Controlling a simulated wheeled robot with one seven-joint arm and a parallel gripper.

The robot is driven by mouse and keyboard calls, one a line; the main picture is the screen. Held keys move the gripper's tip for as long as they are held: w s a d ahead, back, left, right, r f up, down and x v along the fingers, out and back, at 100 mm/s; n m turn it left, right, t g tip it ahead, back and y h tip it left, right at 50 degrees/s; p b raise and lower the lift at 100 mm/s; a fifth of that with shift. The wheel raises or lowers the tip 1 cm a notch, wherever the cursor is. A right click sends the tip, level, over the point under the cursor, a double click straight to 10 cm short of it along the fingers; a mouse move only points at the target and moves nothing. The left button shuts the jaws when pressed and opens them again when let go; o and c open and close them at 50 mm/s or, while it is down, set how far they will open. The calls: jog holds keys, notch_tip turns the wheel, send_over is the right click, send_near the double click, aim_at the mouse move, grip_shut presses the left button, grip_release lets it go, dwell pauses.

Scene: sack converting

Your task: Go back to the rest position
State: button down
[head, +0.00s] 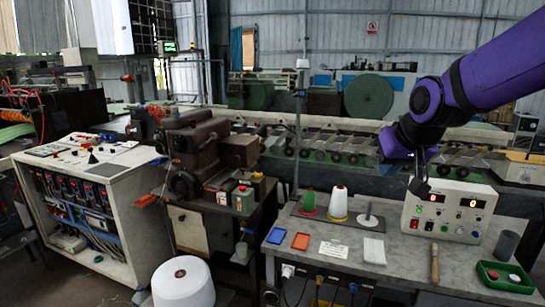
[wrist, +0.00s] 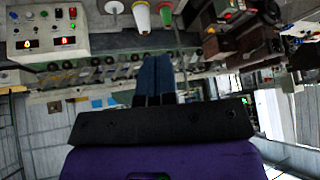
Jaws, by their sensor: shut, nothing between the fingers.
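My gripper (head: 419,187) hangs from my purple arm at the right of the head view, in front of the control box (head: 478,192) and above the bench. In the wrist view, my gripper's two dark blue fingers (wrist: 155,58) lie together with nothing between them. A white thread cone (head: 338,204) and a green cone (head: 308,201) stand upright on a dark plate left of the gripper. A bare pale spindle (head: 367,218) stands beside them.
A conveyor line runs behind. Machinery (head: 195,150) stands at left.

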jog(key=s+d+r, duration=0.1)
jog(key=s+d, duration=0.2)
jog(key=s, duration=0.8)
jog(key=s+d+r+g+h, duration=0.1)
jog(key=s+d, duration=0.2)
jog(key=s, duration=0.9)
jog(key=shift+d+m+g, duration=0.15)
jog(key=shift+m+g, duration=0.15)
jog(key=shift+d, duration=0.1)
